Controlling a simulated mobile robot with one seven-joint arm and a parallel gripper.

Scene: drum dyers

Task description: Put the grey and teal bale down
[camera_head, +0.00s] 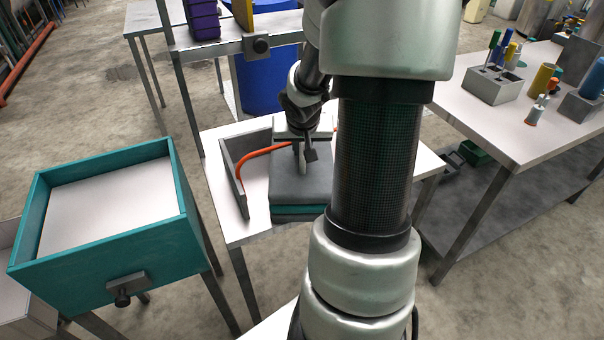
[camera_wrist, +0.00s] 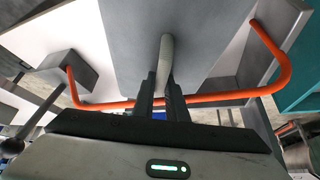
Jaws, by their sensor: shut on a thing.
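The grey and teal bale (camera_head: 290,187) is a flat grey block with a teal band along its lower side. It is over the white table in the middle of the head view; I cannot tell whether it touches the top. My gripper (camera_head: 304,160) points down at its upper face. In the wrist view my gripper (camera_wrist: 166,85) is shut on a pale upright strap (camera_wrist: 166,55) on the bale's grey face (camera_wrist: 190,25). Its teal side is hidden there.
An orange rail (camera_wrist: 110,104) curves close around my gripper, with a grey upright plate (camera_head: 233,172) left of the bale. A teal-walled tray table (camera_head: 130,252) stands at left. A workbench (camera_head: 500,115) with tools stands at right.

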